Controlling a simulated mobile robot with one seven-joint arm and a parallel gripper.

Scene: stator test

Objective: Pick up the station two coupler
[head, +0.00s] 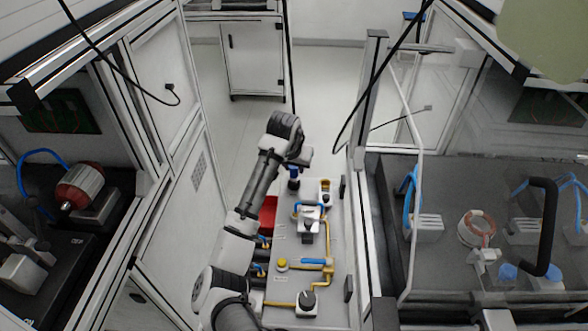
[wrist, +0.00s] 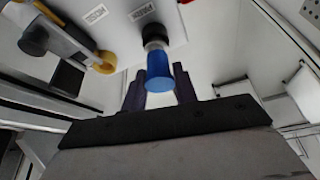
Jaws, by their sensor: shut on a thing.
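The coupler, a blue cylinder with a dark end, shows in the wrist view (wrist: 165,78) between my dark gripper fingers (wrist: 170,88). My fingers are mostly hidden by the arm in the head view.
The grey panel (head: 338,240) carries yellow pipes (head: 328,247), a yellow knob (head: 282,264) and a black-and-white dial (head: 306,300). A red bin (head: 268,215) is beside my arm. Benches with glass-fronted bays flank both sides. A yellow pipe piece (wrist: 103,62) is left of the coupler.

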